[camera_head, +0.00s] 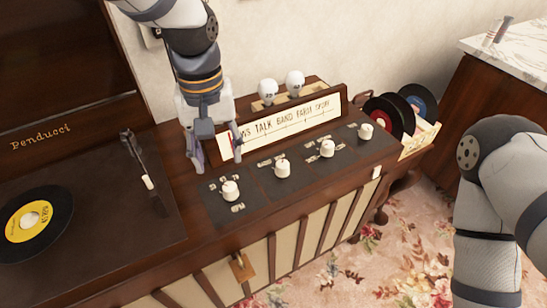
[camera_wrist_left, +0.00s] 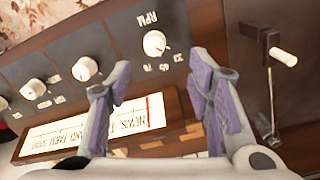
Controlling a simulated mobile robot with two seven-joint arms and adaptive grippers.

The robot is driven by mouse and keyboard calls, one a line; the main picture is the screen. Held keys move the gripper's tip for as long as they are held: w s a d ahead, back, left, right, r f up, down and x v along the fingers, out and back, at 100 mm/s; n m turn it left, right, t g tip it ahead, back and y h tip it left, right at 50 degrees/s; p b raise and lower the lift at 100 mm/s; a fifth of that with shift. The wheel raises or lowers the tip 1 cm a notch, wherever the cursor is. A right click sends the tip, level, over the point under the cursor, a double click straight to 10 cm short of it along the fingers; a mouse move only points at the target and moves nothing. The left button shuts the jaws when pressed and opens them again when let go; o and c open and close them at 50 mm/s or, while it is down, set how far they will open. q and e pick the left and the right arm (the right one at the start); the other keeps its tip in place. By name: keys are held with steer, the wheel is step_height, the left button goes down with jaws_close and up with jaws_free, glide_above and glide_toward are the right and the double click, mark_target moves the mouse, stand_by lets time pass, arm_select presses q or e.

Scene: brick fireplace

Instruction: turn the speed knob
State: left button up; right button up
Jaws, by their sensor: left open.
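The speed knob, a white round knob marked RPM with numbers, shows in the left wrist view (camera_wrist_left: 154,43). In the head view it is the leftmost knob (camera_head: 230,190) on the dark control panel. My left gripper (camera_head: 217,162) is open and empty, pointing down over the console behind the knob. In the left wrist view its purple-padded fingers (camera_wrist_left: 160,75) are spread, with the knob showing beyond and between their tips, apart from them. My right arm (camera_head: 490,220) shows at the right of the head view; its gripper is out of view.
Several similar white knobs (camera_head: 283,168) run to the right along the panel. A lit tuner dial (camera_head: 290,122) stands behind them, close to my left gripper. The turntable with a yellow-labelled record (camera_head: 35,222) and tonearm (camera_head: 140,160) lies left. Records (camera_head: 390,112) sit in a crate at right.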

mark_target(229, 187)
arm_select(q)
steer(key=f, duration=0.3)
steer(key=f+b, duration=0.1)
steer(key=f, duration=0.6)
steer(key=shift+w+d+f, duration=0.1)
steer(key=shift+d+f, duration=0.05)
steer(key=shift+d, duration=0.25)
arm_select(e)
steer(key=shift+s+f+g, duration=0.3)
steer(key=shift+s+f, duration=0.45)
steer(key=shift+s, duration=0.3)
arm_select(q)
jaws_close()
